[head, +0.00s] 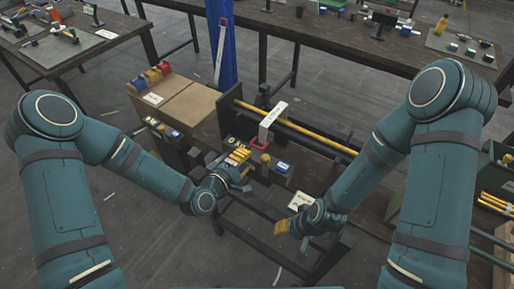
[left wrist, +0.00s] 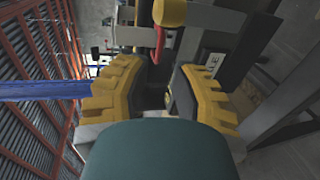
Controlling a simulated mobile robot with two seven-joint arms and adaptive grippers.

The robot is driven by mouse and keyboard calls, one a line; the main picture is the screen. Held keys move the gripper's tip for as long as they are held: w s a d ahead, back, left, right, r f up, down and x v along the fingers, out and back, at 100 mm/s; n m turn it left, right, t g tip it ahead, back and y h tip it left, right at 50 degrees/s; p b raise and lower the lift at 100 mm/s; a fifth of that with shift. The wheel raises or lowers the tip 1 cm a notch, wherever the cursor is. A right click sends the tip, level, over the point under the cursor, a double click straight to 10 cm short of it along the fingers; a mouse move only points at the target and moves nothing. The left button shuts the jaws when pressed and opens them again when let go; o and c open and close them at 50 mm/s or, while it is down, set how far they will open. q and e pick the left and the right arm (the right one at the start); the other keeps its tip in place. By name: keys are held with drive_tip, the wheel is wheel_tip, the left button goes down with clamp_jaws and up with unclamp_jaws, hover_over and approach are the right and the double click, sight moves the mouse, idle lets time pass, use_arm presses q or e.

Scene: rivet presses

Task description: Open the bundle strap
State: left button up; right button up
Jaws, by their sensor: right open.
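The bundle strap (head: 272,122) is a white band around yellow rods (head: 310,135) on a dark stand. A red lever (head: 259,146) hangs at its lower end. My left gripper (head: 243,160) is just below and left of this lever. In the left wrist view my left gripper (left wrist: 160,88) has its yellow fingers apart with nothing between them. The red lever (left wrist: 159,44) and part of the white strap (left wrist: 134,36) show beyond the fingertips, apart from them. My right gripper (head: 284,228) is open and low, in front of the stand, away from the strap.
A yellow knob (head: 265,158) and a blue-marked block (head: 282,167) are close to my left gripper. Cardboard boxes (head: 190,103) stand behind it, beside a blue post (head: 221,45). Workbenches (head: 340,40) line the back. A white label card (head: 299,201) is near my right gripper.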

sight(258, 147)
use_arm(q)
drive_tip(key=b+x, duration=0.1)
drive_tip(key=x, duration=0.7)
clamp_jaws()
